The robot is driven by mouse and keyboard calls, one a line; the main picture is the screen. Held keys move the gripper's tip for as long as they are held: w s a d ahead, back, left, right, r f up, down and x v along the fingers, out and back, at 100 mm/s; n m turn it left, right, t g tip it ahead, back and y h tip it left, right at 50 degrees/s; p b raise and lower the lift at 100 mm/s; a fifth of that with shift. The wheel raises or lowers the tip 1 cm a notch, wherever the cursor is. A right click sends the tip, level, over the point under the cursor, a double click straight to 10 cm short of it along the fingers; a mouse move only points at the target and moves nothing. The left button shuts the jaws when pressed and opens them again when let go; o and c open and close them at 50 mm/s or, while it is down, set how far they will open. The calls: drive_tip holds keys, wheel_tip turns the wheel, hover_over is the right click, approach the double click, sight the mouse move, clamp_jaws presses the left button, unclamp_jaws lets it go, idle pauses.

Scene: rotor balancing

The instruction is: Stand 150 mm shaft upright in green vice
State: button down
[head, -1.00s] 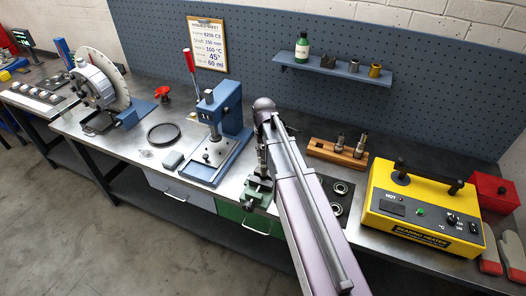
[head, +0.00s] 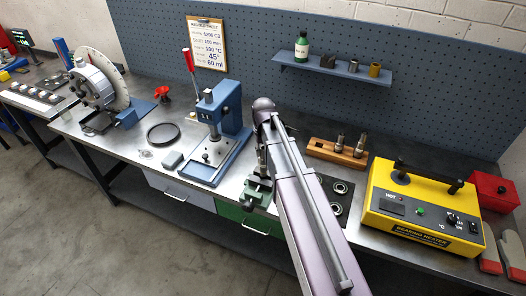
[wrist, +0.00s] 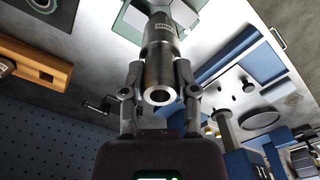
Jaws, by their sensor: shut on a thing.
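The steel shaft (wrist: 160,60) stands in my gripper (wrist: 160,95), whose two fingers are shut on it from both sides. Its near end shows a round hole, and a small label is on its far part. The green vice (head: 258,193) is at the bench's front edge, below my gripper (head: 262,148) in the head view. In the wrist view the vice (wrist: 128,22) lies at the shaft's far end. The shaft looks roughly upright and lined up with the vice. Whether its lower end sits between the jaws I cannot tell.
A blue press (head: 222,125) stands close left of the vice. A wooden rack (head: 337,152) with two shafts, a dark mat (head: 327,208) with bearings and a yellow bearing heater (head: 425,208) are to the right. My arm hides part of the bench.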

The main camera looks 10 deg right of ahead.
sight(264, 159)
drive_tip(key=shift+f+b, duration=2.35)
drive_tip(key=shift+b, duration=0.05)
idle(0.4)
drive_tip(key=shift+c, duration=1.5)
unclamp_jaws()
drive_tip(key=shift+c, duration=0.3)
drive_tip(key=shift+r, duration=0.15)
wheel_tip(264, 159, up, 9)
drive_tip(key=p, duration=0.9)
